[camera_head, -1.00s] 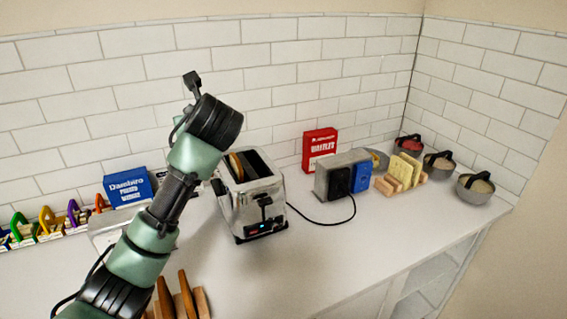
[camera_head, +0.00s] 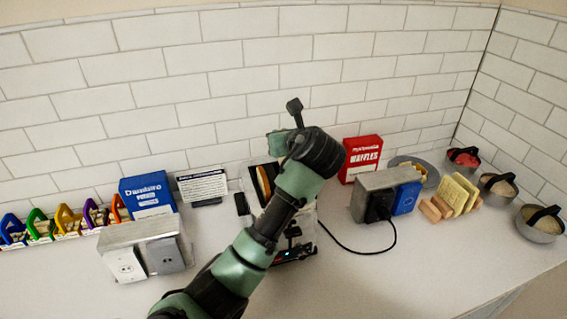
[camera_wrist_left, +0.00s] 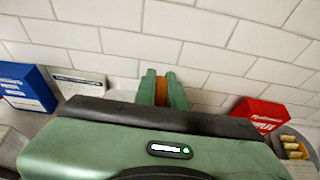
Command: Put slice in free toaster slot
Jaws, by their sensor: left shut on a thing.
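My left gripper (camera_head: 278,143) is at the back of the toaster area, its wrist partly hiding it in the head view. In the left wrist view its green fingers (camera_wrist_left: 163,90) are shut on an orange-brown slice (camera_wrist_left: 165,77), of which only a narrow strip shows. The chrome toaster (camera_head: 296,242) is largely hidden behind my left arm. A browned slice (camera_head: 263,183) shows in one of its slots, beside a dark gap. I cannot tell how the held slice lines up with the other slot. My right gripper is not in view.
A red waffles box (camera_head: 363,155), another socket block (camera_head: 372,195), a slice rack (camera_head: 440,208) and lidded bowls stand right. A black cord crosses the counter.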

